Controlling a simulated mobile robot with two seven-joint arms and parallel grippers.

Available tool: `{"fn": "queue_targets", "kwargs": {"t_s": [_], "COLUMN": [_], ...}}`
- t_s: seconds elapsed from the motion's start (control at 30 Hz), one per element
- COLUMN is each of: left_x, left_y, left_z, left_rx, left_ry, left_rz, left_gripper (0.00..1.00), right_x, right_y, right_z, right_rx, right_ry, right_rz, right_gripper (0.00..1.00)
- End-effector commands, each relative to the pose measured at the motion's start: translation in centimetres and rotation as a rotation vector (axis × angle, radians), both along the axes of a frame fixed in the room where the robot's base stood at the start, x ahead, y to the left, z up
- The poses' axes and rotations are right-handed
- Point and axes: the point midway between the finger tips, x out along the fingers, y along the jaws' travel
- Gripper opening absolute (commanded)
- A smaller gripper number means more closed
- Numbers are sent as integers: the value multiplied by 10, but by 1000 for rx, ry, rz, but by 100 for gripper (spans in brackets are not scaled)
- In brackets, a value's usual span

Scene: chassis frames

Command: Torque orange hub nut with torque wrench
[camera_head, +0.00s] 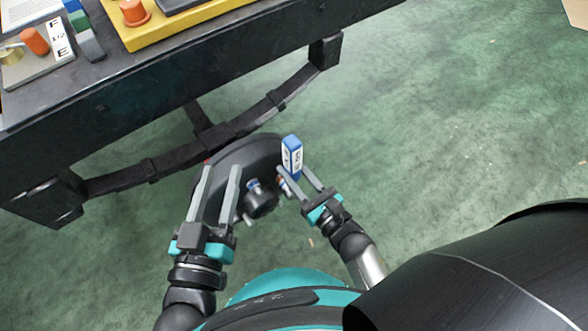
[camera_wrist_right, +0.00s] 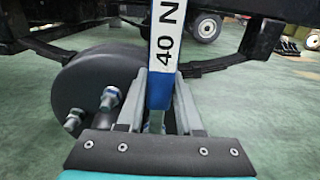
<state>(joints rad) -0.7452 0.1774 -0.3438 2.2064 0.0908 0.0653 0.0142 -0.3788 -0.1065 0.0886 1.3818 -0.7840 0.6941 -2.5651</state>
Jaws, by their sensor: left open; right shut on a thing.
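The torque wrench (camera_head: 291,158) is blue and white. My right gripper (camera_head: 293,173) is shut on it in front of the hub's right side. In the right wrist view the wrench (camera_wrist_right: 167,45) stands upright between the fingers, with "40 N" on its label. The dark round wheel hub (camera_head: 262,146) is below the table, with a black centre (camera_head: 259,198). My left gripper (camera_head: 220,170) is open and empty, in front of the hub's left side.
A dark bench-like frame (camera_head: 160,105) with a leaf spring (camera_head: 125,178) stands behind the hub. On top are a yellow tray (camera_head: 190,22) with an orange part (camera_head: 135,12), and an orange cylinder (camera_head: 34,40). Green floor (camera_head: 450,110) is clear to the right.

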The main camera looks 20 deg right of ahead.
Motion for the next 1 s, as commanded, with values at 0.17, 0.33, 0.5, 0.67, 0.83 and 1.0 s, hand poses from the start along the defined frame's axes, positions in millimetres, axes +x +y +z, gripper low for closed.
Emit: {"fn": "queue_targets", "kwargs": {"t_s": [0.17,0.33,0.5,0.67,0.83,1.0], "left_x": [0,0,0,0,0,0], "left_y": [0,0,0,0,0,0], "left_z": [0,0,0,0,0,0], "left_rx": [0,0,0,0,0,0], "left_ry": [0,0,0,0,0,0], "left_rz": [0,0,0,0,0,0], "left_gripper": [46,46,46,46,46,46], "right_x": [5,7,7,7,7,9], "right_y": [2,2,2,2,3,3], "right_z": [2,2,2,2,2,2], "right_rx": [2,2,3,3,3,3], "right_ry": [-7,-6,-5,-5,-6,-6], "right_rz": [0,0,1,1,1,0], "right_gripper": [0,0,0,0,0,0]}}
